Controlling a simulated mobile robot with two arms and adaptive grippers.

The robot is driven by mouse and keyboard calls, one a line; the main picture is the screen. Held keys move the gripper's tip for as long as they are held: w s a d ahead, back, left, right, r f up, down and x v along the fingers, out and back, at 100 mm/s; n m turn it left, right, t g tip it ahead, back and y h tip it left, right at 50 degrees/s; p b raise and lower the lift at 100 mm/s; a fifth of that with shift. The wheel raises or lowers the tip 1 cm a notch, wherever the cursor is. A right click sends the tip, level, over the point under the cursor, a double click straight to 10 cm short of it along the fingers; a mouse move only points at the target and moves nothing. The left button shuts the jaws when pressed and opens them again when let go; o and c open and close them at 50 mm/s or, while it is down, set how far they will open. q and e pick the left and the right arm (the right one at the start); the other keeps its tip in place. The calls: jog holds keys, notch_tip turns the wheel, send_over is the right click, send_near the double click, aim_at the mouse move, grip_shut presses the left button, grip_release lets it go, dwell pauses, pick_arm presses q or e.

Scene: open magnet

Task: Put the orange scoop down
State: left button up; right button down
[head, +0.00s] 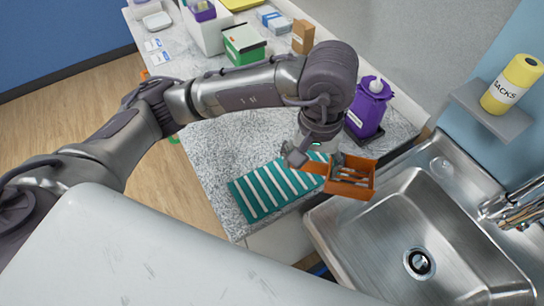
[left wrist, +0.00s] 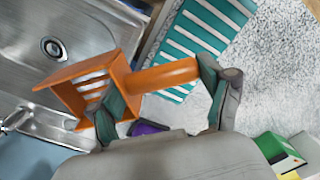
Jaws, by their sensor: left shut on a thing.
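The orange scoop (head: 361,190) has a box-shaped, slotted head and a round handle. My left gripper (head: 315,162) is shut on it, with the handle between its fingers. In the left wrist view the scoop (left wrist: 70,88) shows its head at the left, and its handle reaches to the right finger of my gripper (left wrist: 160,98). My right gripper is not in view.
The steel sink (head: 385,235) lies at the right, with a tap at its far right. A purple dispenser (head: 368,108) stands on the speckled counter (head: 205,145) behind the scoop. A green box (head: 245,45) and a brown box (head: 303,36) stand farther back. The counter left of the mat is bare.

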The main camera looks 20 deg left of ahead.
aim_at(268, 173)
pick_arm(q)
jog(key=a+f+p, duration=0.1)
jog(key=a+f, duration=0.1)
jog(key=a, duration=0.1)
jog(key=w+a+f+p, duration=0.1)
jog(key=a, duration=0.2)
jog(key=w+a+f+p, duration=0.1)
jog(key=a+f, duration=0.1)
jog(key=a, duration=0.1)
jog(key=shift+w+a+f, duration=0.15)
jog(key=shift+a+f, duration=0.2)
jog(key=shift+a+f+p, duration=0.1)
jog(key=shift+f+p, duration=0.05)
jog(key=shift+p, duration=0.15)
jog(key=shift+f+p, duration=0.3)
jog(key=shift+f, duration=0.05)
notch_tip(268, 173, down, 2)
jog(key=shift+f+p, duration=0.2)
jog(key=shift+p, duration=0.35)
jog(key=shift+f, duration=0.45)
jog(key=shift+f+b, duration=0.25)
jog(key=shift+b, duration=0.05)
jog(key=o, duration=1.1)
jog(key=shift+r, duration=0.1)
pick_arm(e)
jog(key=r, duration=0.2)
jog(key=s+r, duration=0.1)
jog(key=r, duration=0.2)
jog(key=shift+d+r, duration=0.15)
